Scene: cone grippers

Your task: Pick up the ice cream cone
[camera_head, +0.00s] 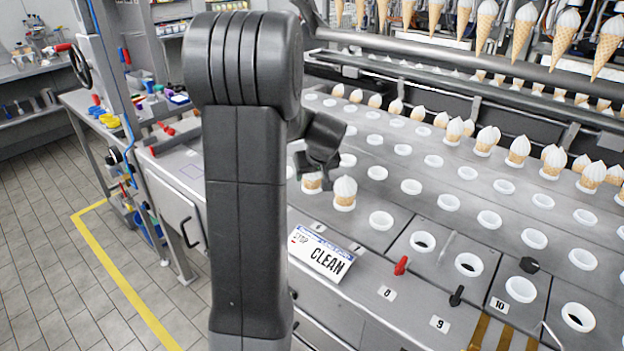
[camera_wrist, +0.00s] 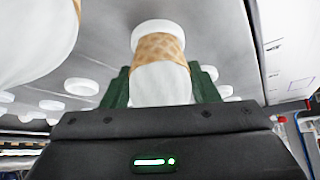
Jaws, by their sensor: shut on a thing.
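The ice cream cone (camera_wrist: 160,82) is between the green fingers of my gripper (camera_wrist: 160,90) in the wrist view, with a finger on each side. Its waffle band and white cream show, and its waffle end meets a white ring holder (camera_wrist: 158,27). In the head view my gripper (camera_head: 318,168) is over the front left of the machine, shut on a cone (camera_head: 312,184) that it partly hides. That cone appears to stand in its holder; I cannot tell if it is lifted. A second cone (camera_head: 344,190) stands upright just to the right; a cone is also large at the left of the wrist view (camera_wrist: 35,40).
Rows of white ring holders, many empty (camera_head: 381,220), cover the metal deck. Several cones stand farther back (camera_head: 518,150), and others hang above. A "CLEAN" sign (camera_head: 321,254) and small knobs (camera_head: 401,265) sit on the front panel. A cluttered workbench (camera_head: 150,110) is at left.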

